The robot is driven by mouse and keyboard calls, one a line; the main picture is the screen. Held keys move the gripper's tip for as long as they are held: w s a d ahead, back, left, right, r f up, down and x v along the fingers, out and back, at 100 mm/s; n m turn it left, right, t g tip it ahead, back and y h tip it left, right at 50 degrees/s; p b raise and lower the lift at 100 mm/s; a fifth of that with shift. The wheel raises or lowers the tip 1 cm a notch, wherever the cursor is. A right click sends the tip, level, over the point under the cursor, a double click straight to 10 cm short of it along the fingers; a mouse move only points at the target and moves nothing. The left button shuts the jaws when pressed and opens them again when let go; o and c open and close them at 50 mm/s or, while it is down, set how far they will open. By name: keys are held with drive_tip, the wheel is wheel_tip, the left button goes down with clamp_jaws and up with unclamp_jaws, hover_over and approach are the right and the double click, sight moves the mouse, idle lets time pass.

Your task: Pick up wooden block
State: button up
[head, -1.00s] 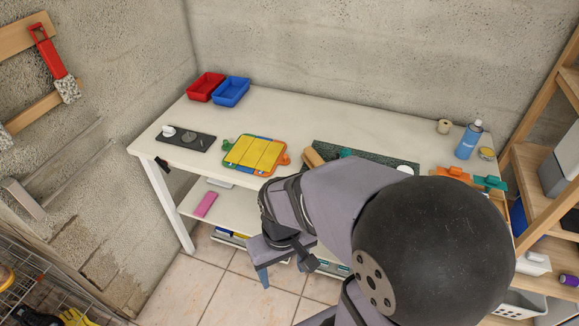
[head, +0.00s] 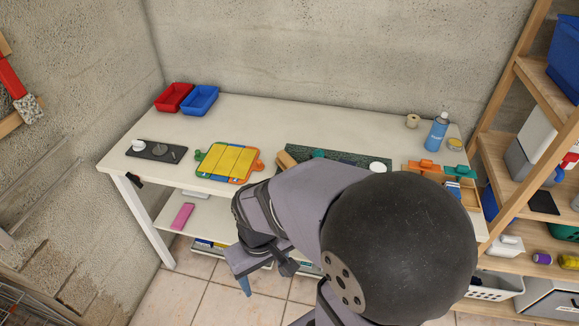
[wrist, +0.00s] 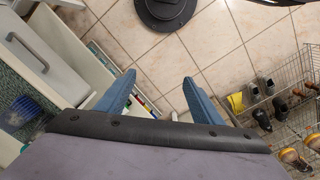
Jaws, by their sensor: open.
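A tan wooden piece (head: 286,160), perhaps the wooden block, lies at the left end of a dark green speckled board (head: 340,157) on the white table. My arm hides part of it, so its full shape cannot be told. My gripper (wrist: 159,76) is open, with its two blue fingers apart and nothing between them. In the head view it hangs in front of the table's front edge, lower than the tabletop and away from the wooden piece. No wooden block can be made out in the wrist view.
A yellow-topped tray (head: 228,160), red bin (head: 174,97), blue bin (head: 200,100) and dark tray (head: 156,151) stand on the table's left. A blue spray can (head: 437,133) and spool (head: 412,121) stand at back right. The table's back middle is clear.

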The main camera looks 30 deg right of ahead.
drive_tip(key=shift+c, duration=0.6)
drive_tip(key=shift+c, duration=1.2)
